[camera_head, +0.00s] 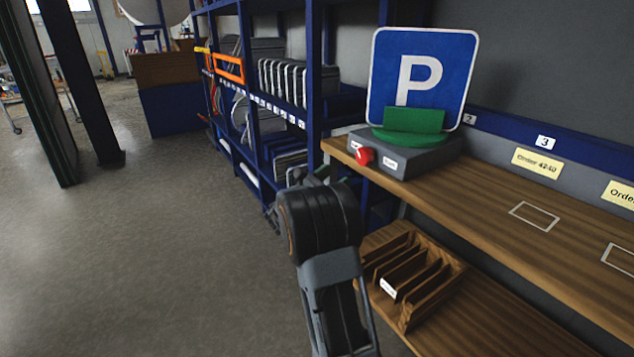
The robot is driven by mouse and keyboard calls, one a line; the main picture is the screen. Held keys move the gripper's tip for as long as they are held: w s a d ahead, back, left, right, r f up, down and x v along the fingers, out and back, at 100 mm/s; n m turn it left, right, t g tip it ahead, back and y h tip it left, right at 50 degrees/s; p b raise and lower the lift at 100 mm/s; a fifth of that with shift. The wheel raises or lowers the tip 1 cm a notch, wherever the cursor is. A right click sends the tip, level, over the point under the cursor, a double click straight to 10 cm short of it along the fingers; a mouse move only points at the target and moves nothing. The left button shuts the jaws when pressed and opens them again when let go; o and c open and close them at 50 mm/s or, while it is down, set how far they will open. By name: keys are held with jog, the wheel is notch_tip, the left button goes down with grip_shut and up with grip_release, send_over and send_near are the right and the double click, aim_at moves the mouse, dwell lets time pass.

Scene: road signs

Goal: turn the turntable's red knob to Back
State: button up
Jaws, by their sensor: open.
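The turntable (403,158) is a grey box with a green disc and a green holder on top, at the far left end of the wooden shelf. A blue sign with a white P (445,75) stands upright in the holder. The red knob (364,156) is on the box's front face, between two small white labels too small to read. My gripper (318,178) is left of and a little below the knob, apart from it, mostly hidden behind my own wrist. It is open, with nothing seen in it.
The wooden shelf (500,215) runs right, with outlined white squares and yellow order labels along the wall. Below it a slotted wooden rack (440,290) sits on a lower board. Blue shelving (312,80) with signs stands behind. The floor at left is clear.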

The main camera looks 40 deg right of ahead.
jog(key=s+a+r+m+y+p, duration=0.5)
jog(key=s+a+y+p, duration=0.2)
jog(key=a+p, duration=0.1)
jog(key=s+a+r+m+y+p, duration=0.5)
jog(key=s+a+m+y+p, duration=0.1)
jog(key=p, duration=0.5)
jog(key=shift+s+a+r+m+t+y, duration=0.35)
jog(key=shift+s+a+y, duration=0.45)
jog(key=shift+a+y, duration=0.5)
jog(key=shift+o, duration=0.2)
